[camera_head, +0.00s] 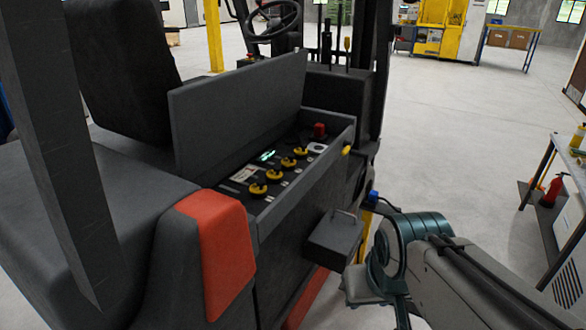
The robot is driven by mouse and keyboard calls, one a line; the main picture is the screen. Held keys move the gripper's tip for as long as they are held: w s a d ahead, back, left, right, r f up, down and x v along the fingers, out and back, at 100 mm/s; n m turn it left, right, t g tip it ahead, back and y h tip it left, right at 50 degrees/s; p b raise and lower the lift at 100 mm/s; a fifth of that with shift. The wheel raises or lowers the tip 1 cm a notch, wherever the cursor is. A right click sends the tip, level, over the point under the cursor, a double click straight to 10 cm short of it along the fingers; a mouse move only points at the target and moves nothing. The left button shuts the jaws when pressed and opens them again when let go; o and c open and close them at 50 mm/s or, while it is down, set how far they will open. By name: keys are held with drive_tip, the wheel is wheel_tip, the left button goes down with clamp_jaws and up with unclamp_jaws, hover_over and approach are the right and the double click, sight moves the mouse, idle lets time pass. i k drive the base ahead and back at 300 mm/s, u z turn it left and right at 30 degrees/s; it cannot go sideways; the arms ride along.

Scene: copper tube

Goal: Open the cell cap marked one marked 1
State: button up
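Several yellow cell caps sit in a row on top of the battery (246,205) inside the truck's open compartment. The nearest cap (258,189) is at the front left and the farthest cap (301,152) is at the back right. All appear seated. Their number marks are too small to read, so I cannot tell which is cap 1. My arm comes in from the lower right, with its teal joint beside the truck, apart from the caps. I cannot make out my gripper's fingers.
The dark compartment lid (235,110) stands raised behind the caps. A red part (319,130) rises at the battery's far end. A dark box with a handle (335,238) sticks out from the truck's side. A workbench (571,165) stands at right; open floor (450,130) lies between.

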sight(259, 188)
drive_tip(key=i, duration=1.05)
drive_tip(key=u, duration=0.7)
